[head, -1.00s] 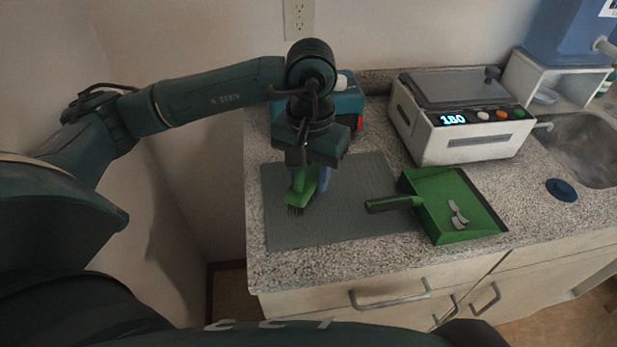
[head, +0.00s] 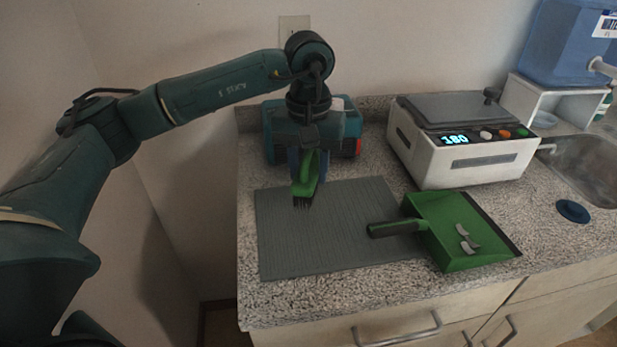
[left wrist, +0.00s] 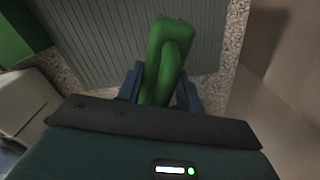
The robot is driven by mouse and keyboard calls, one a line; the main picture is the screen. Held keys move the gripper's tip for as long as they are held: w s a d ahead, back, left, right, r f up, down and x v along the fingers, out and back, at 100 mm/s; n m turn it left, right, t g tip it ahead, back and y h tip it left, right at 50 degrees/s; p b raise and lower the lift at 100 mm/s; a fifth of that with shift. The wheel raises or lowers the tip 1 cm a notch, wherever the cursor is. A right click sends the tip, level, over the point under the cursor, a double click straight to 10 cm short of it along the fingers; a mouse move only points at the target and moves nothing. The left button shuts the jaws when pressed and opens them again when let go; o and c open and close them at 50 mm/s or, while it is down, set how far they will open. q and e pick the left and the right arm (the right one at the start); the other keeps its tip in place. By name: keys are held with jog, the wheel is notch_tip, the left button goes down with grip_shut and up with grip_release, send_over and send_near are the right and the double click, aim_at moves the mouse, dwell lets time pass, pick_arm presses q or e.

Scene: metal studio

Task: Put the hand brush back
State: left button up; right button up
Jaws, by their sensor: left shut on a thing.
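The hand brush (head: 308,180) is green with dark bristles. My left gripper (head: 309,172) is shut on it and holds it above the back left part of the grey ribbed mat (head: 330,245), bristles pointing down. In the left wrist view the brush's green handle (left wrist: 165,58) stands between the two blue fingers of the left gripper (left wrist: 160,88). A green dustpan (head: 447,255) with a dark handle lies on the counter to the right, and its handle reaches over the mat's edge. Several grey scraps (head: 466,238) lie in the dustpan. My right gripper is not in view.
A teal box-like device (head: 283,140) with a red part stands behind the left gripper. A white machine with a lit display (head: 465,165) stands at the back right. A sink (head: 590,165) and dark blue disc (head: 572,211) are farther right. Most of the mat is clear.

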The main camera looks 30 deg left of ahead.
pick_arm(q)
notch_tip(320, 180, down, 2)
jog(key=shift+f, duration=0.25)
jog(key=shift+f, duration=0.1)
jog(key=shift+f, duration=0.15)
jog(key=o, duration=1)
jog(key=shift+o, duration=0.2)
jog(key=shift+r, duration=0.45)
notch_tip(320, 180, up, 12)
jog(key=shift+f, duration=0.25)
